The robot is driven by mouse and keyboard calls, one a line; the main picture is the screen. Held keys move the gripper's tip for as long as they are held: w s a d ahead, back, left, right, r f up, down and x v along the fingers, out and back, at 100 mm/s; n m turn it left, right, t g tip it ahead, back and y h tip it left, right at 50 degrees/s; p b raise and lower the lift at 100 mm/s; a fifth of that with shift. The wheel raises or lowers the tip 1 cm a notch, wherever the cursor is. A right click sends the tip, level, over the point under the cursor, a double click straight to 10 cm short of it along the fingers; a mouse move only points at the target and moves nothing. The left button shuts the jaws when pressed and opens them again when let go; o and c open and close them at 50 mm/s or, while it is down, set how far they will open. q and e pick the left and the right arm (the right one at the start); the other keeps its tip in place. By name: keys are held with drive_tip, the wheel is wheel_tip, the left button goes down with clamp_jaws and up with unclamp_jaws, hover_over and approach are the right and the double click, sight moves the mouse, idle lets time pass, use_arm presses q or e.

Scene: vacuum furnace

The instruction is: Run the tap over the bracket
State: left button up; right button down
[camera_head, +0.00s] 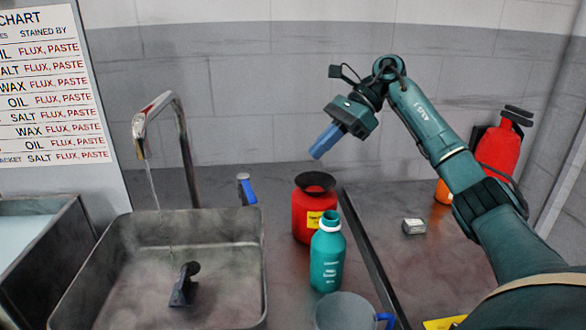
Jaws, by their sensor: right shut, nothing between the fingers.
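The tap (154,108) arches over the metal sink (240,240), and a thin stream of water falls from its spout. The dark bracket (183,286) stands on the sink floor, close to where the stream comes down. I cannot tell whether the water touches it. A lever with a blue handle (247,190) stands behind the sink's right back corner. My right gripper (322,147) has blue fingers, shut and empty, raised in the air to the right of the tap and above the counter. My left gripper is not in view.
A red can (308,215), a teal bottle (327,258) and a grey mug (345,312) stand right of the sink. A small box (413,226) and a red extinguisher (500,145) are farther right. A second basin (40,235) and a wall chart (50,90) are at left.

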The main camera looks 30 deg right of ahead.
sight(248, 189)
drive_tip(key=a+r+p+x, duration=0.1)
drive_tip(key=a+r+x, duration=0.1)
drive_tip(key=x, duration=1)
drive_tip(key=shift+w+a, duration=0.15)
drive_tip(key=shift+w, duration=0.05)
drive_tip(key=shift+f, duration=0.1)
